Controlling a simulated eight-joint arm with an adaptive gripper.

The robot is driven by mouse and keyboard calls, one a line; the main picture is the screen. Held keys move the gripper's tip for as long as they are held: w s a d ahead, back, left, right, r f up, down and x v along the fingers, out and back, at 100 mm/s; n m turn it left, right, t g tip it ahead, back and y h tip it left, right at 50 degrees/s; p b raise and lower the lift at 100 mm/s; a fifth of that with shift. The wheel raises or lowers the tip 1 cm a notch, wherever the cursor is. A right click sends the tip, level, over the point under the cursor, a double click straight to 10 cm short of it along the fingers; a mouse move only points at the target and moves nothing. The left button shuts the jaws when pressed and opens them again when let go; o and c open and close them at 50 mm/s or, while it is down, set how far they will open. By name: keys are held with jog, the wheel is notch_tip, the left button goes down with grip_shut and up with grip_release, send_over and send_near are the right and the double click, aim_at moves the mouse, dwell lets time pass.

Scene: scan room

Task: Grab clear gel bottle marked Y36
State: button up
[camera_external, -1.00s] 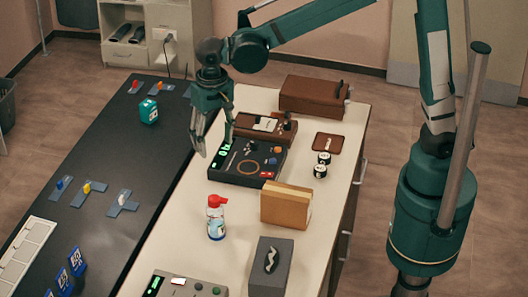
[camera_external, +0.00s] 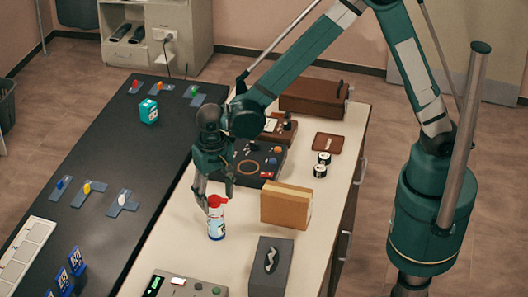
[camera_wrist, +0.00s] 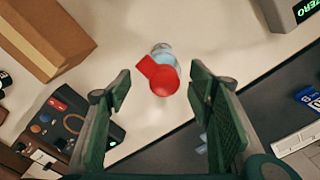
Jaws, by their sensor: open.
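The clear gel bottle (camera_external: 216,226) stands upright on the cream tabletop. It has a red pump cap and a pale blue-white label; the marking is too small to read. In the wrist view the bottle (camera_wrist: 162,53) is seen from above, with its red cap (camera_wrist: 163,78) hiding most of its body. My gripper (camera_external: 214,189) is above and just behind the bottle, fingers pointing down. In the wrist view my gripper (camera_wrist: 160,83) is open, with the red cap between the lines of its two fingers. Nothing is held.
A tan box (camera_external: 286,206) stands right of the bottle, and a grey tissue box (camera_external: 270,267) is in front right. A black device (camera_external: 262,163) lies behind under my arm. A grey console (camera_external: 183,285) is at the front. The dark counter (camera_external: 105,190) runs along the left.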

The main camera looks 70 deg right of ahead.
aim_at(215, 215)
jog(key=shift+f, duration=0.25)
jog(key=shift+f, duration=0.1)
jog(key=shift+f, duration=1.2)
jog(key=shift+f, duration=0.1)
jog(key=shift+w+a+f, duration=0.1)
jog(key=shift+f, duration=1.15)
jog(key=shift+w+a+f, duration=0.1)
jog(key=shift+f, duration=1.15)
jog(key=c, duration=1)
jog(key=shift+r, duration=0.15)
jog(key=shift+c, duration=0.2)
jog(key=shift+r, duration=4.9)
